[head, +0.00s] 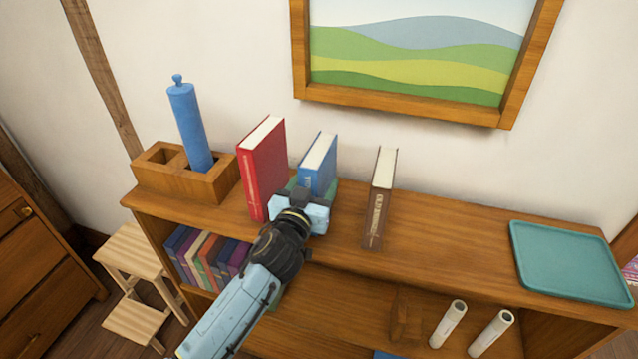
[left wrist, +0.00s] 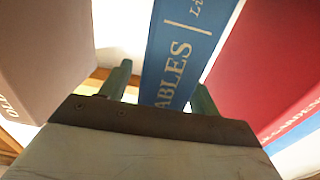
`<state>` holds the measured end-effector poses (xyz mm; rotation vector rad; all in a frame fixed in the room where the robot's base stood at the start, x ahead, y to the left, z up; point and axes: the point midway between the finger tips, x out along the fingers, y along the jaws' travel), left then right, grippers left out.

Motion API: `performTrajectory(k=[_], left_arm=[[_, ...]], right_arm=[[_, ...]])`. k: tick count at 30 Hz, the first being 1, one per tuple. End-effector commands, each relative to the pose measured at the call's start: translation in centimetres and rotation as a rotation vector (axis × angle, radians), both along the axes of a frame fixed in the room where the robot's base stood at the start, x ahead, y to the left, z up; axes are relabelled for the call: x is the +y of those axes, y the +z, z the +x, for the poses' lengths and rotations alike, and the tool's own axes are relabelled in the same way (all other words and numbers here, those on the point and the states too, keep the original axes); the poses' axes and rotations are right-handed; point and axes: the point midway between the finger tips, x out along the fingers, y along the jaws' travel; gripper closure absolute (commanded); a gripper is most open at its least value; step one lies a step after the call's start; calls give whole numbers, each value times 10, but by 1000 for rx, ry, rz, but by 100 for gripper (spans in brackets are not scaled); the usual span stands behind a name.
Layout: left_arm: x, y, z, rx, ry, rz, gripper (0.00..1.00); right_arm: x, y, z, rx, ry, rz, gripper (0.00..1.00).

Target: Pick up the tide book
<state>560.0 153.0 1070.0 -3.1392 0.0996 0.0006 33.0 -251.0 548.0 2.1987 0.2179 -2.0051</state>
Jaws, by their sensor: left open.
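The tide book is a blue book (head: 319,162) standing upright on top of the shelf unit, pale page edges up. Its spine (left wrist: 178,50) shows the letters "ABLES" in the left wrist view. My left gripper (head: 312,190) is open at the spine side of this book and hides its lower part in the head view. In the left wrist view the two green fingers (left wrist: 160,88) stand apart, with the blue spine between them in the picture. I cannot tell whether the fingers touch the book. My right gripper is not in view.
A red book (head: 262,168) stands close on the left, a brown book (head: 379,200) on the right with a gap. A wooden holder (head: 170,180) with a blue cylinder (head: 188,125) is far left. A teal tray (head: 570,262) lies right. A framed picture (head: 400,107) hangs above.

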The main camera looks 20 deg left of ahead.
Motion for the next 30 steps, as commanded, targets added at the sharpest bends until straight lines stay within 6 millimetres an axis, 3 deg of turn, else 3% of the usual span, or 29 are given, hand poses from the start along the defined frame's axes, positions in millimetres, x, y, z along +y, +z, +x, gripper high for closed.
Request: performTrajectory(k=[2,15,23,30], left_arm=[[0,0,0,0,0,0,38],[0,0,-1,0,0,-1,94],[0,5,0,-7,-2,-1,96],[0,41,0,-12,-2,-1,96]], right_arm=[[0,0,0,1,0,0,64],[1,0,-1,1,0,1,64],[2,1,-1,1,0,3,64],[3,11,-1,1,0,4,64]])
